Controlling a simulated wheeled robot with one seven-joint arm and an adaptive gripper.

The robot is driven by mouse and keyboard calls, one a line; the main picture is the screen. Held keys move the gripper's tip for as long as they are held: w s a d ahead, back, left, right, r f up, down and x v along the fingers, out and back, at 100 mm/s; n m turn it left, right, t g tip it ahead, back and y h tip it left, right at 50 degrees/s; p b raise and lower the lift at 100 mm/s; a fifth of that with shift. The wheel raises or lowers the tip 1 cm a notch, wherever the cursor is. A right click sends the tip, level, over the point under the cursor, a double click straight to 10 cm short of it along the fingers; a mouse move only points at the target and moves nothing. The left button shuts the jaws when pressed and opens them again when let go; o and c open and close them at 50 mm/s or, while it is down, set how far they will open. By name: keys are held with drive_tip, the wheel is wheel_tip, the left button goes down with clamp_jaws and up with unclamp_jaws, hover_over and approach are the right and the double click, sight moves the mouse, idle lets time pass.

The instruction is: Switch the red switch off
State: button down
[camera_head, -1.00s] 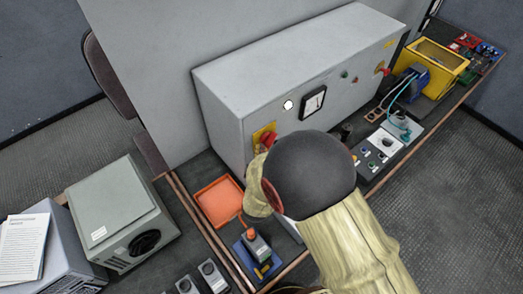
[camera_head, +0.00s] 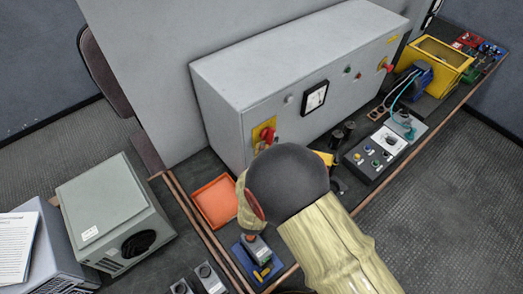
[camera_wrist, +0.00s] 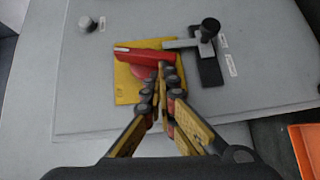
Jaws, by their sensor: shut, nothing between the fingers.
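The red switch (camera_head: 267,135) sits on a yellow plate (camera_head: 257,131) at the left end of the grey cabinet's front. In the wrist view the red switch (camera_wrist: 146,56) has a long handle lying nearly level across the upper part of the yellow plate (camera_wrist: 127,86). My gripper (camera_wrist: 162,78) is shut and empty. Its fingertips overlap the handle's right part in the picture; I cannot tell whether they touch it. In the head view my dark rounded arm joint and pale arm stand in front of the cabinet's lower left and hide the fingers.
A black latch (camera_wrist: 208,60) sticks out right of the plate in the wrist view. A second red switch (camera_head: 386,66) is at the cabinet's right end. An orange tray (camera_head: 214,202), a control box (camera_head: 376,152) and a yellow case (camera_head: 437,66) stand on the bench.

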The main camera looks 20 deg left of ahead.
drive_tip(key=shift+w+d+f+n+t+y+b, duration=0.15)
drive_tip(key=shift+f+n+t+b, duration=0.15)
drive_tip(key=shift+n+t+b, duration=0.35)
drive_tip(key=shift+w+a+f+n+t+y+b, duration=0.15)
drive_tip(key=shift+f+n+t+b, duration=0.25)
drive_tip(key=shift+b, duration=0.45)
drive_tip(key=shift+w+d+f+b, duration=0.2)
drive_tip(key=shift+d+f+b, duration=0.1)
drive_tip(key=shift+b, duration=0.35)
idle(0.4)
idle(1.1)
